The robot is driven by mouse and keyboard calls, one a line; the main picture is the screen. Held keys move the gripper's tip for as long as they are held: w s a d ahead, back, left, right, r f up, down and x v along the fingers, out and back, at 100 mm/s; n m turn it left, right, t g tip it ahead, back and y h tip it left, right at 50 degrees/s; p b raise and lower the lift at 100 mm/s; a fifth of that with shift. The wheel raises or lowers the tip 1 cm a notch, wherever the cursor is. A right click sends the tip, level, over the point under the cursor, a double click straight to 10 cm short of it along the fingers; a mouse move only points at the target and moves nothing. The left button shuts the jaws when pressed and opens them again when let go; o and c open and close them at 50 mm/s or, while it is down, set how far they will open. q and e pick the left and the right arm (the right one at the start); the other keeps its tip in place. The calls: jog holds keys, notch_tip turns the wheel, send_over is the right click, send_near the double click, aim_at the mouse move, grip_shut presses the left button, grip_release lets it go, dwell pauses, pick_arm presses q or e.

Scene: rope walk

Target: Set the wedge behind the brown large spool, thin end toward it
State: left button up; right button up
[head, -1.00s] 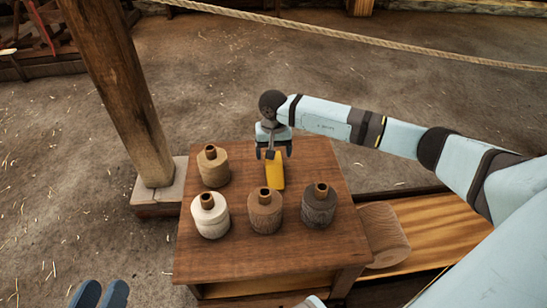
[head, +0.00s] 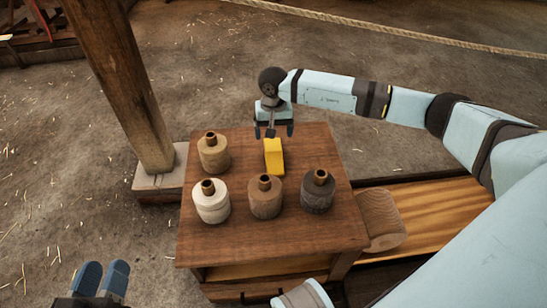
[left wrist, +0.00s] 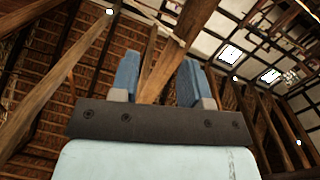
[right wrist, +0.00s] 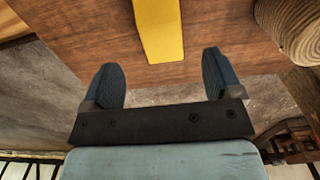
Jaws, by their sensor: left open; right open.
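The yellow wedge (head: 274,158) lies on the wooden table, just behind the brown spool (head: 265,199) as seen in the head view. Its near end is partly close behind the spool's neck; I cannot tell whether they touch, nor clearly which end is thin. My right gripper (head: 273,131) is open and empty at the table's back edge, behind the wedge and apart from it. In the right wrist view the wedge (right wrist: 160,28) lies beyond the open fingers. My left gripper (head: 101,280) is open and empty at the lower left, pointing up to the roof beams.
A tan spool (head: 213,155), a white spool (head: 211,204) and a dark grey spool (head: 317,193) stand on the table (head: 270,242). A wooden roll (head: 382,220) lies right of the table. A post (head: 125,90) rises at left. The table's front is clear.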

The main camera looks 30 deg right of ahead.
aim_at(274, 149)
notch_tip(274, 149, down, 2)
jog(key=shift+f+b, duration=0.45)
jog(key=f, duration=0.1)
jog(key=f+b, duration=0.2)
jog(key=shift+s+a+f, duration=0.25)
jog(key=shift+s+f, duration=0.05)
jog(key=shift+f, duration=0.4)
pick_arm(q)
jog(key=shift+w+a+f+m, duration=0.15)
jog(key=shift+w+f+m, duration=0.15)
jog(key=shift+f, duration=0.25)
jog(key=shift+w+a+f+m, duration=0.1)
jog(key=shift+w+f+m, duration=0.05)
jog(key=shift+f+m, duration=0.3)
pick_arm(e)
jog(key=shift+c, duration=0.4)
jog(key=c, duration=1.1)
jog(key=shift+r, duration=0.1)
